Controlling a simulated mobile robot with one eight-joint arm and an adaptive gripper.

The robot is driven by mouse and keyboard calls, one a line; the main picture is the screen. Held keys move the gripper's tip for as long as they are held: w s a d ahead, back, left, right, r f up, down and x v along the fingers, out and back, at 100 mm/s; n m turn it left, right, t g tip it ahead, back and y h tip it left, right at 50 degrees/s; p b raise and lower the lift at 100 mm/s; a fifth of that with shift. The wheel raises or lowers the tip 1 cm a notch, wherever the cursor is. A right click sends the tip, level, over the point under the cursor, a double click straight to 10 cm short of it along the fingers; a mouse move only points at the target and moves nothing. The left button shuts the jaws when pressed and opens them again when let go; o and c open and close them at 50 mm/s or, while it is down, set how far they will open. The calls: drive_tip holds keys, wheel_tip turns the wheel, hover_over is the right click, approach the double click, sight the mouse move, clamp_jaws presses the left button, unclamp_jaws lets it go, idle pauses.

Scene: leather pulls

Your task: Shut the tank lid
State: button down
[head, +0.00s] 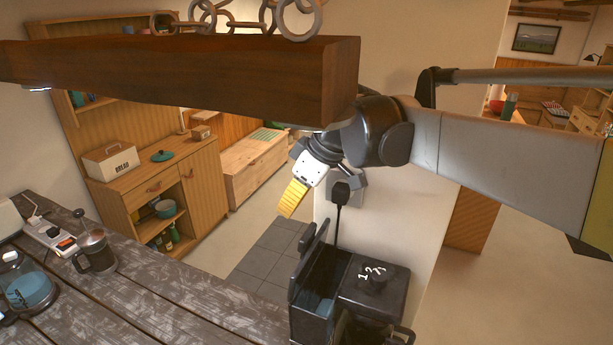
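A dark appliance (375,292) stands at the lower middle, at the end of the wooden counter, with a plug and cord on the wall behind it. On its left side is an open tank (318,318) with something blue inside. The tank lid (308,258) is raised, standing steeply along the tank's left side. My gripper (291,201), with yellow fingers, appears above and left of the lid in the picture, apart from it. The fingers overlap from this angle, so their opening is hidden. I see nothing held in them.
A thick wooden beam (200,75) with chains crosses the top, close to my arm. The dark plank counter (130,285) holds a French press (94,250), a glass kettle (28,285) and a power strip (50,236). A white wall (400,220) stands behind the appliance.

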sight(308, 251)
drive_tip(key=f, duration=0.1)
drive_tip(key=d+f, duration=0.1)
drive_tip(key=d+f+p, duration=0.1)
drive_tip(key=f, duration=0.1)
drive_tip(key=shift+s, duration=0.35)
drive_tip(key=shift+d, duration=0.15)
